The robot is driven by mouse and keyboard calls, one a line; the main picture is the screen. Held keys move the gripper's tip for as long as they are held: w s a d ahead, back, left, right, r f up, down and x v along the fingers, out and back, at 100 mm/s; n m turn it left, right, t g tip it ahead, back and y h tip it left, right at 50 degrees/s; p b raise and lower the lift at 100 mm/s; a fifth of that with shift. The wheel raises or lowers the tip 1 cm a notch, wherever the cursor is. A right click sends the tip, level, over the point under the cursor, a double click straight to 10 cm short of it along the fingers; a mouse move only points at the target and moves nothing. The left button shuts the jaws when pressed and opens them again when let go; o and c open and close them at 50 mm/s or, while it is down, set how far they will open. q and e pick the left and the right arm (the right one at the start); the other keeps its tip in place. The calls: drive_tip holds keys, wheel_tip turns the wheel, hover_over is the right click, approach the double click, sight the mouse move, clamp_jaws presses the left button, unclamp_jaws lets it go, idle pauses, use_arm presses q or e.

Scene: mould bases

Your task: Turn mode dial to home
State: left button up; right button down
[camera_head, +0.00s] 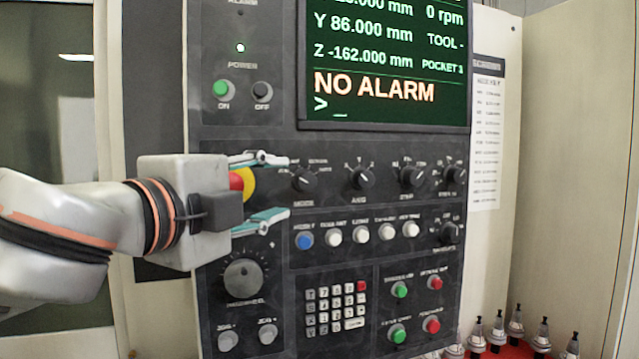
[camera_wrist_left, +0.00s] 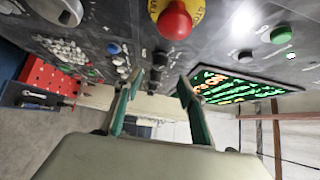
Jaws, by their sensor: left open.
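The mode dial (camera_head: 304,181) is a black knob at the left of the dial row on the dark control panel, with "MODE" printed below. Its position labels are too small to read, so I cannot tell which one it points to. My left gripper (camera_head: 281,187) is open and empty, its two teal-padded fingers spread one above the other just left of the dial. In the left wrist view a dark knob (camera_wrist_left: 159,59) shows between and beyond the fingertips, likely the mode dial. The fingers look apart from it. My right gripper is not in view.
A red emergency stop with yellow collar (camera_head: 247,184) sits behind the left gripper. A blue button (camera_head: 305,241) lies below the dial, and the axis dial (camera_head: 361,179) to its right. The screen (camera_head: 385,60) reads "NO ALARM". Tool holders (camera_head: 497,330) stand lower right.

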sight(302, 183)
use_arm(q)
drive_tip(key=p+x, duration=0.1)
drive_tip(key=x, duration=0.6)
drive_tip(key=shift+w+d+p, duration=0.2)
drive_tip(key=shift+w+p, duration=0.1)
drive_tip(key=shift+w, duration=0.1)
drive_tip(key=c, duration=1.1)
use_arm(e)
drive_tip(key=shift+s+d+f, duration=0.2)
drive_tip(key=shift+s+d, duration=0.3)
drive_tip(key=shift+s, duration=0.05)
